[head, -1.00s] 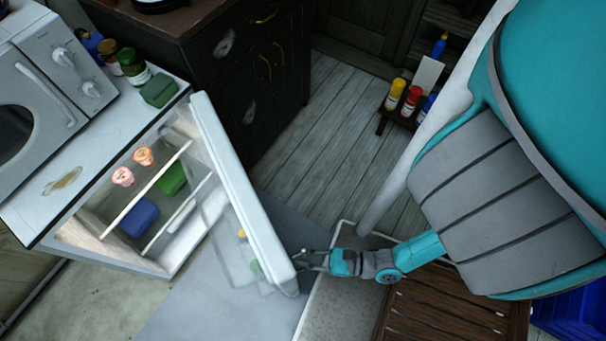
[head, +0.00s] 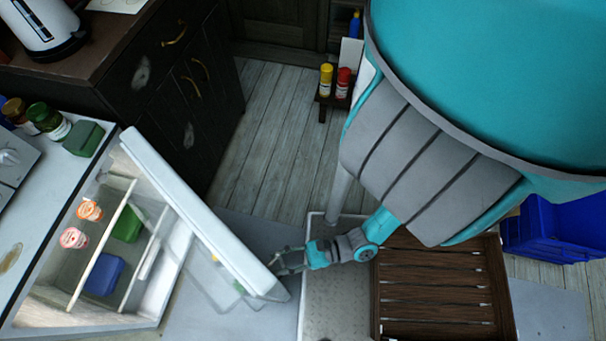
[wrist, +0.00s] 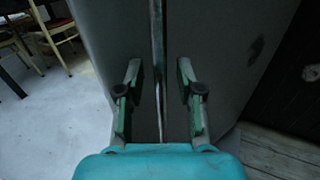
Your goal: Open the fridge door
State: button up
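The fridge (head: 8,314) stands at the left with its lit interior exposed. Its white door (head: 200,212) is swung well open, hinged at the far end, its free end towards me. My gripper (head: 277,262) is at the outer side of the door near that free end. In the wrist view my gripper (wrist: 160,85) has its two fingers apart, one each side of a thin vertical strip, perhaps the handle, on the grey door face (wrist: 225,50). Gaps show between the strip and both fingers.
Inside are a blue box (head: 104,274), a green box (head: 127,223) and two small cups (head: 74,238). A dark cabinet (head: 150,75) stands behind the door. A slatted wooden crate (head: 435,290) and blue bin (head: 550,228) are at the right. Plank floor (head: 270,140) is clear.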

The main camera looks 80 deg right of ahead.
jog(key=shift+s+d, duration=0.1)
jog(key=shift+s, duration=0.05)
jog(key=v, duration=1.1)
jog(key=shift+s, duration=0.35)
jog(key=shift+d, duration=0.1)
grip_shut()
